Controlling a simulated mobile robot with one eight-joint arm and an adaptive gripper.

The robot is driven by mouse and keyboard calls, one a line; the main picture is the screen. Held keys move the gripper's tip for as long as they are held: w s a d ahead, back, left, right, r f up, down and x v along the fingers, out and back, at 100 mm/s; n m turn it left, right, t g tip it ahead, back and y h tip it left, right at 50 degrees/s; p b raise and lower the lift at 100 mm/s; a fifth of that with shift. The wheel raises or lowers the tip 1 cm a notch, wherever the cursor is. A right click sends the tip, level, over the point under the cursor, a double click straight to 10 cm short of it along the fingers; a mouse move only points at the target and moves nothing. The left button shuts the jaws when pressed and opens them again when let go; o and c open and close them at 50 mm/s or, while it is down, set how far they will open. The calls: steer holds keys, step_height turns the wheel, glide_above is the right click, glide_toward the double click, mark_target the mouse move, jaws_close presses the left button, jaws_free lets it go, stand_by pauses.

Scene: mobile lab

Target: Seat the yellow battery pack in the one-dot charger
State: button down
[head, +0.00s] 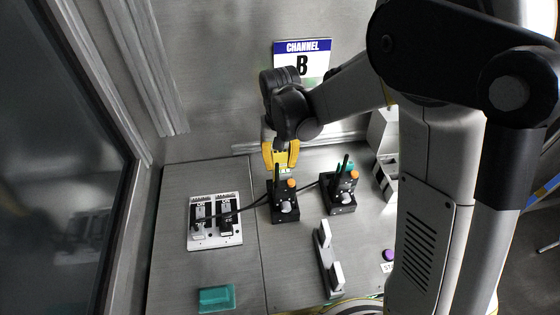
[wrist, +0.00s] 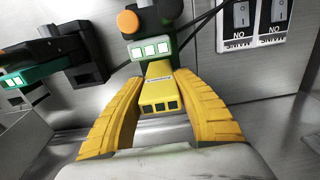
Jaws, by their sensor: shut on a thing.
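My gripper (head: 281,158) is shut on the yellow battery pack (wrist: 159,92), which sits between its two yellow fingers with three dark windows on its end. In the wrist view, the pack is right by a black charger (wrist: 167,12) with an orange knob and a green-edged panel of lit squares (wrist: 150,49). I cannot tell whether the pack touches this charger. The head view shows this charger (head: 286,207) below my gripper. A second charger (head: 340,195) stands to its right with a teal piece at its back. I cannot make out the dot marks on either.
A white switch panel (head: 216,236) lies left of the chargers, with black cables running to them. A teal block (head: 216,298) lies at the front left. A grey-white bracket (head: 327,258) and a purple knob (head: 388,255) are at the right. The wall is close behind.

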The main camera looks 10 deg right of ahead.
steer(key=shift+f+b, duration=1.25)
steer(key=shift+f, duration=0.35)
steer(key=c, duration=0.9)
jaws_free()
steer(key=shift+c, duration=0.2)
steer(key=shift+r, duration=0.1)
step_height(320, 180, up, 12)
steer(key=shift+f, duration=0.1)
